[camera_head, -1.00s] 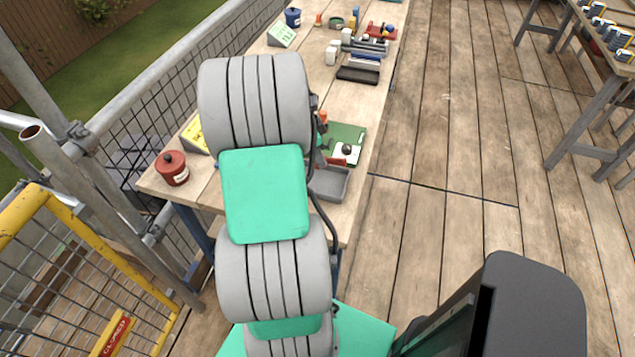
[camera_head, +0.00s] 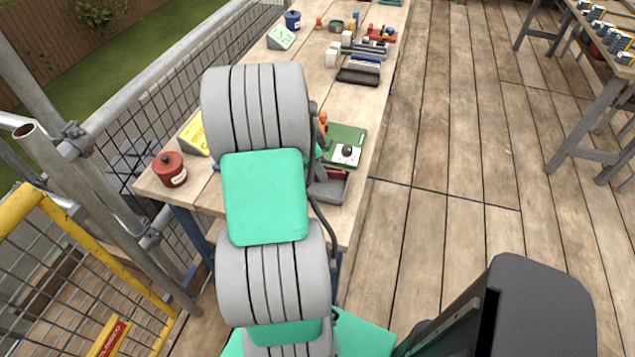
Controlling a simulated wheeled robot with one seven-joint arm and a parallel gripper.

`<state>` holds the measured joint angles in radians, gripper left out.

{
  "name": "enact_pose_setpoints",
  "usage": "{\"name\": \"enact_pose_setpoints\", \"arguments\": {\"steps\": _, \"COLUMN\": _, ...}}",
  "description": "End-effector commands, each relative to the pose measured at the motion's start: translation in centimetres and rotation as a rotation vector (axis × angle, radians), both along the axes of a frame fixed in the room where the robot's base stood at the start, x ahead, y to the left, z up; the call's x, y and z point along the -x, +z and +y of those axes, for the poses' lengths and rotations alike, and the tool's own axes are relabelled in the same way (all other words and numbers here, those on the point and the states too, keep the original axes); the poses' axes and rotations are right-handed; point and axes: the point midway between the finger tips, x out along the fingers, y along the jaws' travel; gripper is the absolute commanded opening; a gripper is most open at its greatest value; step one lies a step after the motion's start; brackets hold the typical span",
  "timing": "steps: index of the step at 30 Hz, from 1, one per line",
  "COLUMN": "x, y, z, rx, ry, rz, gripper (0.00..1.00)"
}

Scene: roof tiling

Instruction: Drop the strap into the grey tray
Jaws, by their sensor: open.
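The grey tray (camera_head: 328,196) sits at the near right edge of the workbench, just right of my arm. A small red piece (camera_head: 336,174), which looks like the strap, shows at the tray's far end, apparently inside it. My gripper (camera_head: 321,175) is largely hidden behind my arm. Only a grey part of it shows at the tray's left side, open. I cannot tell whether it touches the red piece.
A green board (camera_head: 346,136) with a white card and dark knob lies beyond the tray. A red lidded pot (camera_head: 170,169) and yellow sign (camera_head: 194,134) stand left of my arm. Black and blue trays (camera_head: 359,72) lie farther along.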

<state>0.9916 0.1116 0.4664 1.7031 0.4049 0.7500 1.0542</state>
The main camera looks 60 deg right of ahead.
Motion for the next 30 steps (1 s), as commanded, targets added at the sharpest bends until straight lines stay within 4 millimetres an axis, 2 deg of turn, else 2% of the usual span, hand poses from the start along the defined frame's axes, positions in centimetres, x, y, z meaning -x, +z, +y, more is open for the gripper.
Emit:
{"name": "enact_pose_setpoints", "arguments": {"steps": 5, "x": -0.2, "y": 0.6, "z": 0.1, "rx": 0.001, "ry": 0.000, "rz": -0.001, "gripper": 0.43}}
{"name": "enact_pose_setpoints", "arguments": {"steps": 12, "x": -1.2, "y": 5.0, "z": 1.0, "rx": 0.004, "ry": 0.001, "rz": -0.003, "gripper": 0.43}}
{"name": "enact_pose_setpoints", "arguments": {"steps": 17, "x": -1.6, "y": 7.1, "z": 1.6, "rx": 0.001, "ry": 0.002, "rz": -0.001, "gripper": 0.43}}
{"name": "enact_pose_setpoints", "arguments": {"steps": 30, "x": -1.6, "y": 7.5, "z": 1.7, "rx": 0.000, "ry": 0.000, "rz": 0.000, "gripper": 0.43}}
